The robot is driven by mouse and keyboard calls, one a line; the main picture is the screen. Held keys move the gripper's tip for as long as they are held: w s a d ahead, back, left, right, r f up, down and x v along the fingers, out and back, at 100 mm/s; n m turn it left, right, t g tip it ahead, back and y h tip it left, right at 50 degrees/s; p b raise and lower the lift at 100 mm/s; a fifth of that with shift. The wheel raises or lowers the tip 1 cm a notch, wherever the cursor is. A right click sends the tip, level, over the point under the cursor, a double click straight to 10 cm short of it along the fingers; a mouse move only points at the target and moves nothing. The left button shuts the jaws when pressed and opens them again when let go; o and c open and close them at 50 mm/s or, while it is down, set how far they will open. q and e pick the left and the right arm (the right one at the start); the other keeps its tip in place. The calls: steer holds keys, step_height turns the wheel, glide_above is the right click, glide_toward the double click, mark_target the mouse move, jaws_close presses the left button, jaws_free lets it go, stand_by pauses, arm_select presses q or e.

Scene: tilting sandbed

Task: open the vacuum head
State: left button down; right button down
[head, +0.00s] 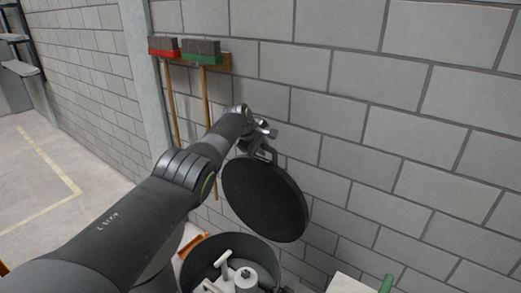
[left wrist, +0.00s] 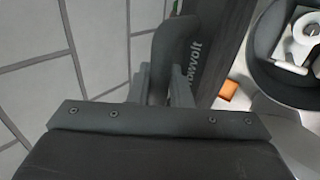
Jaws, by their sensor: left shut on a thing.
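The vacuum head (head: 263,203) is a round black lid, tilted steeply and raised above the vacuum drum (head: 202,262). My left gripper (head: 262,143) is shut on the handle at the lid's upper edge. In the left wrist view, the fingers (left wrist: 163,88) sit on both sides of the dark handle (left wrist: 176,48), beside the head's lettered surface (left wrist: 212,48). The drum stands open below, with pale and grey parts (head: 232,275) showing inside; it also shows in the left wrist view (left wrist: 262,48). My right gripper is out of view.
A grey block wall (head: 420,120) stands close behind the lid. A red broom (head: 164,49) and a green broom (head: 202,55) hang on it. An orange piece (head: 192,243) lies beside the drum. Open floor (head: 40,200) is at the left.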

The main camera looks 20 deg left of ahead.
arm_select(q)
steer(key=shift+d+f, duration=0.1)
steer(key=shift+f, duration=0.1)
stand_by(0.3)
steer(key=c, duration=1.4)
jaws_free()
steer(key=shift+r, duration=0.1)
